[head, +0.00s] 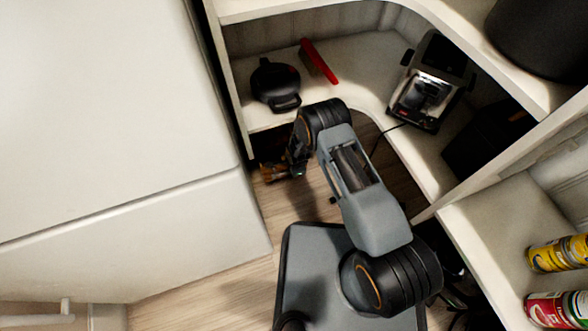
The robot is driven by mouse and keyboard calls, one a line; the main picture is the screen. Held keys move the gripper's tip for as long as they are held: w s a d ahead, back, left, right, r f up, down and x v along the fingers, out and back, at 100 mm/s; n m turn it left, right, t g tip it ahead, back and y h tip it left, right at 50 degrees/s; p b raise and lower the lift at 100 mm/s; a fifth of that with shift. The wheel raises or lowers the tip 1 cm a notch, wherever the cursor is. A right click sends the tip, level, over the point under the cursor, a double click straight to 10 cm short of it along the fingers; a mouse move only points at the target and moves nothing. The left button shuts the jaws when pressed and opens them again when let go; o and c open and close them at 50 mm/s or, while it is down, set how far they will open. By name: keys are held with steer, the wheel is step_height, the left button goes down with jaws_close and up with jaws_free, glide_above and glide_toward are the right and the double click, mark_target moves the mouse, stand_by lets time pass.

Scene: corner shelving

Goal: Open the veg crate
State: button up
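I cannot make out the veg crate for certain. My gripper (283,171) is low, at the end of my arm, beside the edge of the white cabinet and below the front of the corner shelf. It is small, dark and partly hidden by my wrist, so I cannot see whether its fingers are open or shut. A small brownish patch shows at its tip; I cannot tell whether it is part of the gripper or something it touches.
A large white cabinet (120,120) fills the left. The corner shelf (350,75) holds a black round appliance (274,85), a red object (319,62) and a toaster (430,85) with a cord. Wooden floor (235,290) is free beside my base.

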steer(key=shift+c, duration=0.5)
jaws_close()
